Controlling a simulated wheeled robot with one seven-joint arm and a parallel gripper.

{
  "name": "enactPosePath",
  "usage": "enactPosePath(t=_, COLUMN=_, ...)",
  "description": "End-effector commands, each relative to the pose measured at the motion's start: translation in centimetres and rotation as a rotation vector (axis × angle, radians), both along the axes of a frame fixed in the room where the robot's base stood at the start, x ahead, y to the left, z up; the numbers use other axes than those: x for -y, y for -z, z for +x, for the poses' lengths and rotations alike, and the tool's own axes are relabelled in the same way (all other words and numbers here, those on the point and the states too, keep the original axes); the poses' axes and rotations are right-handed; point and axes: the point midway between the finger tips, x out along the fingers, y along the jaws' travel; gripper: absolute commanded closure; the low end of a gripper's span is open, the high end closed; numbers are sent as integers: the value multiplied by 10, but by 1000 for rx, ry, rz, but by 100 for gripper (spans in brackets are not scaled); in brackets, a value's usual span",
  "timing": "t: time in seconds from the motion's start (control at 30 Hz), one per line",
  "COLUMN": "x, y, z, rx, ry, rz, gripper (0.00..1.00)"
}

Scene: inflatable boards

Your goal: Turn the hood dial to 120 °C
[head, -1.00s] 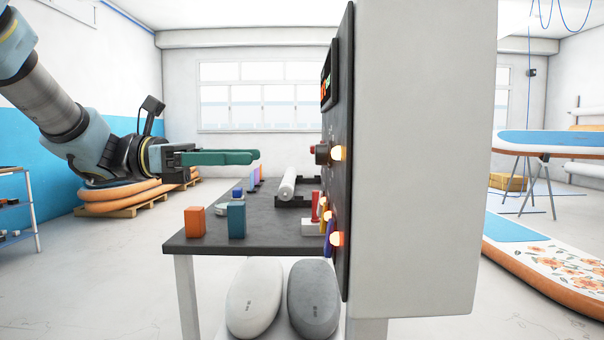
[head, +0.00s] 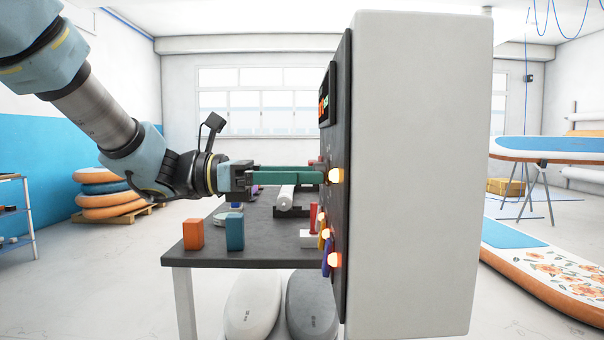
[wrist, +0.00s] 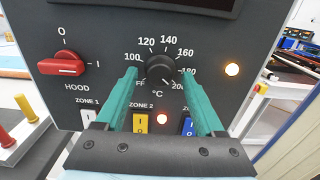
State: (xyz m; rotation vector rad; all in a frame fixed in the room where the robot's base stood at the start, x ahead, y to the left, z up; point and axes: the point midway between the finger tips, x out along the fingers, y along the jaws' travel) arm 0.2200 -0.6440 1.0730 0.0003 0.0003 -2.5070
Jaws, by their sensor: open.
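The black temperature dial (wrist: 160,68) is on the dark front panel (wrist: 110,20), ringed by white marks from OFF through 100, 120, 140, 160 and 180 to 200 °C. My gripper (wrist: 160,78) is open, with one green finger on the left side of the dial and the other on the right. I cannot tell whether the fingers touch it. The left finger partly covers the OFF mark, and the dial's pointer is not clear. In the head view my gripper (head: 322,175) reaches level to the panel, and its fingertips hide the dial.
A red HOOD switch (wrist: 62,64) is left of the dial, its handle lying horizontal toward I. A lit lamp (wrist: 232,69) is at right. Zone switches, one yellow (wrist: 141,123), sit below. A display (head: 326,95) is above. The table (head: 270,238) holds coloured blocks.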

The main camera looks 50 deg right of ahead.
Motion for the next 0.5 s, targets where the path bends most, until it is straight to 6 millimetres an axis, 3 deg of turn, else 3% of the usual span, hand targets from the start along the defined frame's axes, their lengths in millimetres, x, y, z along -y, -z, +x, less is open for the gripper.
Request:
enactPosePath(t=0.07, x=0, y=0, z=0, rx=0, ry=0, rz=0, gripper=36)
enactPosePath(t=0.5, x=0, y=0, z=0, rx=0, ry=0, rz=0, gripper=86)
